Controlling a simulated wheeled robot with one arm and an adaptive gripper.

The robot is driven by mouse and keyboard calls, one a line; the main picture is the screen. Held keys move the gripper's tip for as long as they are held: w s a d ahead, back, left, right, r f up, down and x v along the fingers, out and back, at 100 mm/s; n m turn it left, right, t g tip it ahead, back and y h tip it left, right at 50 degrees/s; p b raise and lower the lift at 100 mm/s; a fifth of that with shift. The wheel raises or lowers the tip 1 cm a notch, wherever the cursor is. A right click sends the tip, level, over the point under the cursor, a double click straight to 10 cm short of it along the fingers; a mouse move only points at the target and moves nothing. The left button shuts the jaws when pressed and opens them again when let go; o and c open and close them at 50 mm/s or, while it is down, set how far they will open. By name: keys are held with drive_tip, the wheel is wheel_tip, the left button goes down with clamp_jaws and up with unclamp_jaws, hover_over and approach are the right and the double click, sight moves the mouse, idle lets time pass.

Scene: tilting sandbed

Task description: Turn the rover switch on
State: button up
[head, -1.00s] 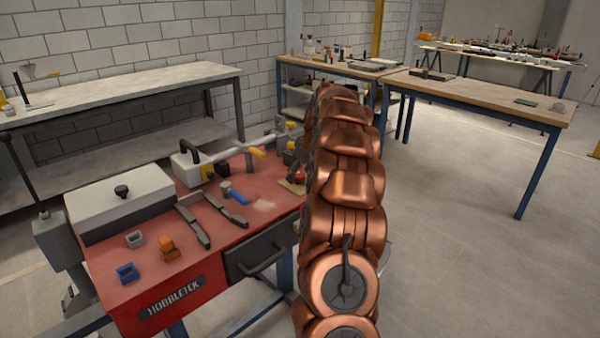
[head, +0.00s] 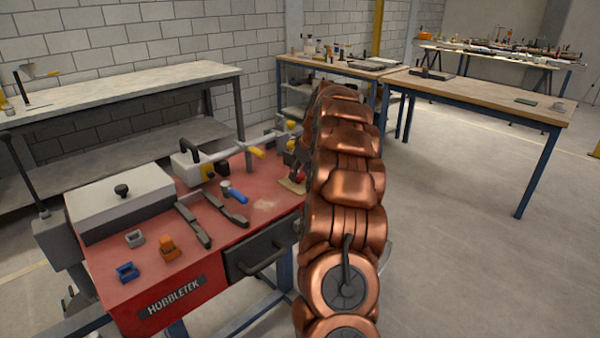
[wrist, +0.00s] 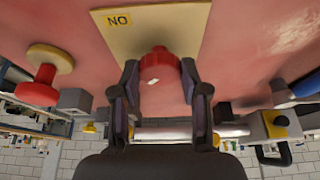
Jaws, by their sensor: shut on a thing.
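The rover switch appears to be a round red knob (wrist: 160,66) on a pale yellow plate (wrist: 185,20). The plate bears a label (wrist: 118,19) that reads "NO" in the wrist picture, which would be "ON" upside down. My gripper (wrist: 160,84) has one finger on each side of the knob and is shut on it. In the head view the red knob (head: 299,175) and plate (head: 290,186) show at the right edge of the red bench top (head: 265,215), partly hidden by my copper arm. How far the knob is turned cannot be told.
The bench holds a white box (head: 120,200), a blue-handled tool (head: 236,193), dark bars (head: 193,225) and small blocks. A lever (head: 22,172) stands at its left. Floor on the right is clear.

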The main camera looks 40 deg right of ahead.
drive_tip(key=shift+a+r+m+h, duration=0.1)
drive_tip(key=shift+m+h, duration=0.2)
drive_tip(key=shift+m, duration=0.5)
drive_tip(key=m+h, duration=0.1)
drive_tip(key=m, duration=0.1)
drive_tip(key=shift+m+b, duration=0.3)
drive_tip(key=shift+b, duration=0.05)
drive_tip(key=m, duration=0.2)
drive_tip(key=m+g+h+b, duration=0.1)
drive_tip(key=m, duration=0.1)
drive_tip(key=shift+w+a+f+h+b, duration=0.15)
drive_tip(key=shift+f+h+b, duration=0.05)
drive_tip(key=shift+h+b, duration=0.1)
drive_tip(key=m+b, duration=0.1)
drive_tip(key=m, duration=0.1)
drive_tip(key=m+g+b, duration=0.1)
drive_tip(key=m, duration=0.1)
drive_tip(key=m+g+h+b, duration=0.1)
drive_tip(key=shift+w+a+m, duration=0.1)
drive_tip(key=shift+w+m, duration=0.15)
drive_tip(key=shift+m, duration=0.15)
drive_tip(key=shift+r+m+g+b, duration=0.1)
drive_tip(key=shift+m+g+b, duration=0.65)
drive_tip(key=shift+m, duration=0.95)
